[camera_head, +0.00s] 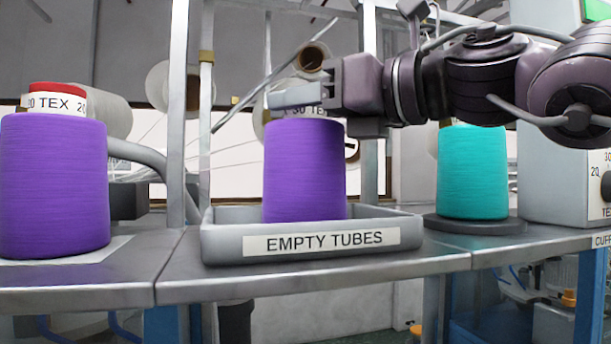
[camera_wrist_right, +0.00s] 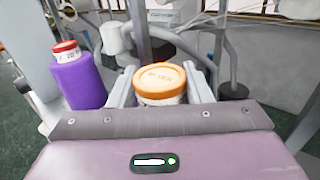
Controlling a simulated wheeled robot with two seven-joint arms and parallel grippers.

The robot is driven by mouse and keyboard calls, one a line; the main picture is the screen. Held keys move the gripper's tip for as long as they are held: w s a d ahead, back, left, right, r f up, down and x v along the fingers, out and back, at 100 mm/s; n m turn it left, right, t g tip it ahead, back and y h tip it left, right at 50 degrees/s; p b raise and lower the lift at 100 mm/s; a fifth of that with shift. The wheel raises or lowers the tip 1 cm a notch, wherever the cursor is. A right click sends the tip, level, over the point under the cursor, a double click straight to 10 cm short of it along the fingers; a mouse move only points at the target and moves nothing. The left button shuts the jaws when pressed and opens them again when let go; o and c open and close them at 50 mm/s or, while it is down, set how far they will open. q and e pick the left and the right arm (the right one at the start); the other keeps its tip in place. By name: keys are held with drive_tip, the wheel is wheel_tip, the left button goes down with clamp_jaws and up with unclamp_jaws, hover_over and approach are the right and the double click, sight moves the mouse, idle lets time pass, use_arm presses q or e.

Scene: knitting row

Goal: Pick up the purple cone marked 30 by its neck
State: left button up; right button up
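The purple cone marked 30 TEX (camera_head: 305,170) stands upright, its foot within the grey tray labelled EMPTY TUBES (camera_head: 225,245). Whether it rests on the tray floor cannot be told. My right gripper (camera_head: 298,97) comes in from the right at neck height, one finger crossing in front of the label. In the right wrist view the cone's orange top (camera_wrist_right: 160,83) lies between the two fingers of my right gripper (camera_wrist_right: 161,90), close to both. I cannot tell whether they touch it. My left gripper is not in view.
A purple cone with a red top, marked 20 TEX (camera_head: 52,185), stands at the left; it also shows in the right wrist view (camera_wrist_right: 78,82). A teal cone (camera_head: 473,172) stands on a dark disc to the right, beside a grey machine box (camera_head: 560,175). Metal posts rise behind.

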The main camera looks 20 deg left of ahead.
clamp_jaws()
drive_tip(key=shift+r, duration=0.1)
